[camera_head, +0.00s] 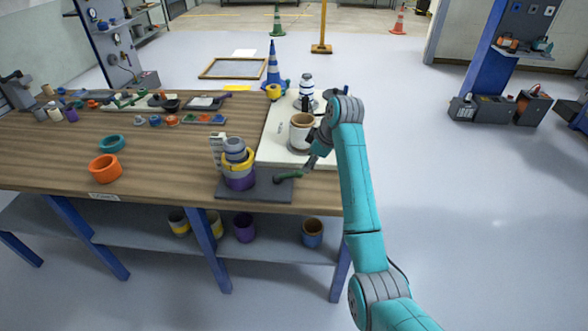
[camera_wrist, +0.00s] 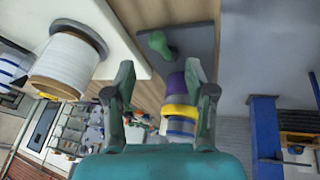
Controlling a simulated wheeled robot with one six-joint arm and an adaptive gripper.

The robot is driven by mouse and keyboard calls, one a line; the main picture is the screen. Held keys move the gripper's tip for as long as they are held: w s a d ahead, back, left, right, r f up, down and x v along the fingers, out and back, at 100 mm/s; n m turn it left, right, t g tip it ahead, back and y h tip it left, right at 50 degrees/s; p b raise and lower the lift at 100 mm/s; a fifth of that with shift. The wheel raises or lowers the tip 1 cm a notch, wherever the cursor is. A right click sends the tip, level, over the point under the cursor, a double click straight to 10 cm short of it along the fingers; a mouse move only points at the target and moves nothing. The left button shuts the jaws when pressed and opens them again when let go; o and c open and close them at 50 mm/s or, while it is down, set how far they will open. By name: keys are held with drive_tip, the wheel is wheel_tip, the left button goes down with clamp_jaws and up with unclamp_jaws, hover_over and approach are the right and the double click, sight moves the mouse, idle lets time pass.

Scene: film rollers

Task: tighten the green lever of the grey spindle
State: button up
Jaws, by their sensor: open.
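The grey spindle (camera_head: 233,144) stands upright on a dark base plate (camera_head: 240,192) at the bench's front edge, with yellow and purple rings around it. Its green lever (camera_head: 289,177) sticks out over the plate's right side; the knob also shows in the wrist view (camera_wrist: 156,42). My gripper (camera_head: 311,163) is open and empty, just up and right of the lever's end. In the wrist view my open fingers (camera_wrist: 160,68) point toward the plate, with the lever knob beyond the tips, apart from them. The ringed spindle (camera_wrist: 182,108) shows between the fingers, farther off.
A white spool (camera_head: 301,132) stands on a white board (camera_head: 272,152) close behind my gripper. Floor right of the bench is clear.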

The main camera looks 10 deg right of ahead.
sight(300, 171)
drive_tip(key=x, duration=1)
drive_tip(key=shift+w+a, duration=0.2)
drive_tip(key=shift+w, duration=0.15)
drive_tip(key=shift+c, duration=0.2)
clamp_jaws()
